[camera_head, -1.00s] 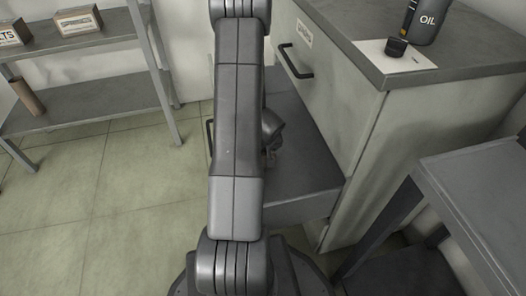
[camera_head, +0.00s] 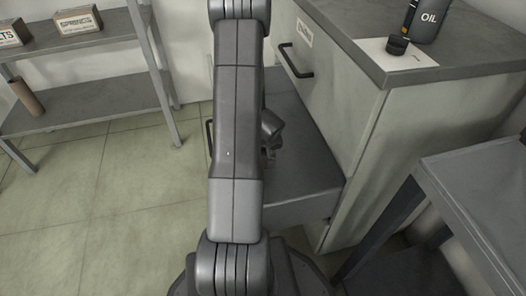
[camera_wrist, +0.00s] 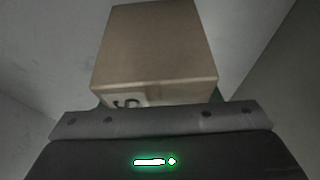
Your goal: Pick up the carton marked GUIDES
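A plain brown carton (camera_wrist: 155,50) fills the upper middle of the wrist view, right in front of my gripper (camera_wrist: 158,112). Part of a dark printed mark shows low on its near face, but most of the lettering is hidden behind the gripper's dark bar, so I cannot read GUIDES. Small green bits show at both sides of the carton's lower edge. The fingers are mostly hidden, and I cannot tell whether they touch the carton. In the head view my arm covers most of the gripper and hides the carton, over the open drawer (camera_head: 305,165).
The drawer sticks out of a grey cabinet (camera_head: 400,150) with an oil bottle (camera_head: 428,20), a black cap (camera_head: 397,45) and a paper on top. A shelf rack (camera_head: 95,102) at left holds other cartons (camera_head: 78,20) and a brown tube (camera_head: 27,97). A grey table (camera_head: 480,190) stands at right.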

